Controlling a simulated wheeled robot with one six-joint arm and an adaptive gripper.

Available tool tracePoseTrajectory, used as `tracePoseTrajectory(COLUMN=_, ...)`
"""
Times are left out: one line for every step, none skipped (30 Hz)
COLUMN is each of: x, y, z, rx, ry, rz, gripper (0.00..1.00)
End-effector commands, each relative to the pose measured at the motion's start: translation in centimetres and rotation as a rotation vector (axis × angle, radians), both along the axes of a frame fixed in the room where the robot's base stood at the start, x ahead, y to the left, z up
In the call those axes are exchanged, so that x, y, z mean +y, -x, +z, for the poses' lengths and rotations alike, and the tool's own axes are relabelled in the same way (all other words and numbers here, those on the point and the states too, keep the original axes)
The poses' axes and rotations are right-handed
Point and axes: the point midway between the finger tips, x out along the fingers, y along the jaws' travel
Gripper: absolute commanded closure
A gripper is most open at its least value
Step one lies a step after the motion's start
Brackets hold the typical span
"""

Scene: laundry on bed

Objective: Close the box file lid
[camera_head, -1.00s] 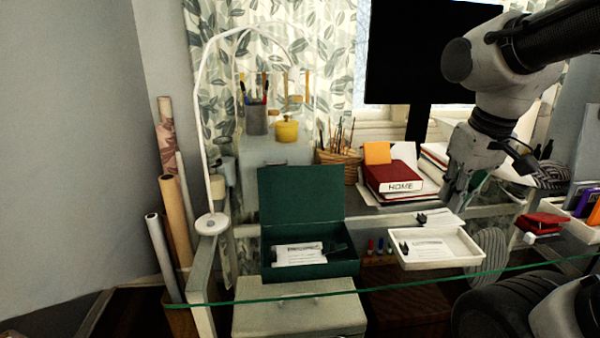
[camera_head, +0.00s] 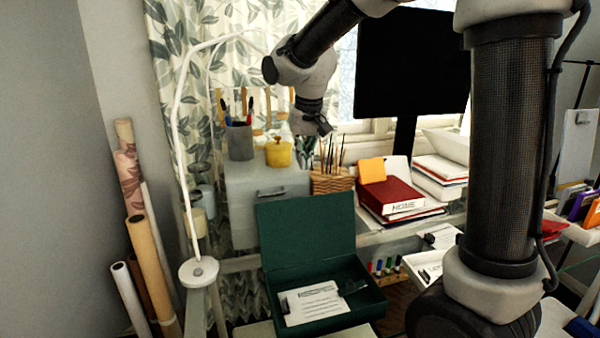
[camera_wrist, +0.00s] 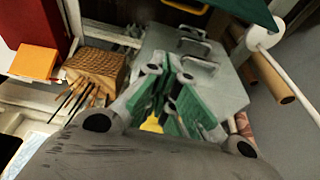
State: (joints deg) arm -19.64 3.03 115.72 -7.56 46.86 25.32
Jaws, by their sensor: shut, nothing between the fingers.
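The dark green box file (camera_head: 325,325) stands open, with its lid (camera_head: 305,232) raised upright at the back. White paper (camera_head: 315,303) and a black clip lie inside it. My gripper (camera_head: 306,163) is shut and empty, above and behind the lid and apart from it, near the pen pots. In the wrist view my gripper (camera_wrist: 170,78) points down over a grey drawer unit, and a corner of the green lid (camera_wrist: 245,8) shows at the top edge.
A grey drawer unit (camera_head: 250,195) stands behind the lid, bearing a pen pot (camera_head: 240,142) and a yellow pot (camera_head: 279,153). A wicker brush basket (camera_head: 332,181) and red book (camera_head: 390,196) are to the right. A white lamp (camera_head: 198,271) stands left.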

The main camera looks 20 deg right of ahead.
Motion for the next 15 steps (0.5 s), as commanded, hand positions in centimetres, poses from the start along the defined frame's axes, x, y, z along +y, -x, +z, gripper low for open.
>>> tracePoseTrajectory(x=0.0, y=-0.1, z=-0.8, rx=0.004, ry=0.002, rz=-0.001, gripper=1.00)
tracePoseTrajectory(x=-0.1, y=-0.2, z=-1.3, rx=0.006, ry=0.002, rz=-0.001, gripper=1.00)
tracePoseTrajectory(x=-0.1, y=-0.4, z=-1.9, rx=0.005, ry=0.002, rz=0.000, gripper=1.00)
tracePoseTrajectory(x=-0.1, y=-0.5, z=-2.5, rx=0.006, ry=0.002, rz=0.000, gripper=1.00)
tracePoseTrajectory(x=-0.1, y=-0.7, z=-3.1, rx=0.006, ry=0.002, rz=0.000, gripper=1.00)
tracePoseTrajectory(x=-0.1, y=-0.9, z=-4.0, rx=0.007, ry=0.002, rz=0.000, gripper=1.00)
tracePoseTrajectory(x=-0.1, y=-1.1, z=-4.7, rx=0.007, ry=0.002, rz=0.000, gripper=1.00)
tracePoseTrajectory(x=-0.1, y=-1.3, z=-5.3, rx=0.007, ry=0.002, rz=0.001, gripper=1.00)
tracePoseTrajectory(x=-0.1, y=-1.5, z=-6.1, rx=0.006, ry=0.002, rz=0.001, gripper=1.00)
tracePoseTrajectory(x=-0.1, y=-1.7, z=-6.8, rx=0.006, ry=0.003, rz=0.002, gripper=1.00)
tracePoseTrajectory(x=-0.1, y=-1.9, z=-7.4, rx=0.006, ry=0.003, rz=0.002, gripper=1.00)
tracePoseTrajectory(x=-0.1, y=-2.1, z=-8.2, rx=0.006, ry=0.003, rz=0.002, gripper=1.00)
tracePoseTrajectory(x=-0.1, y=-2.2, z=-8.7, rx=0.007, ry=0.004, rz=0.002, gripper=1.00)
tracePoseTrajectory(x=-0.1, y=-2.4, z=-9.2, rx=0.006, ry=0.003, rz=0.002, gripper=1.00)
tracePoseTrajectory(x=0.0, y=-1.5, z=-8.8, rx=0.000, ry=0.000, rz=0.003, gripper=1.00)
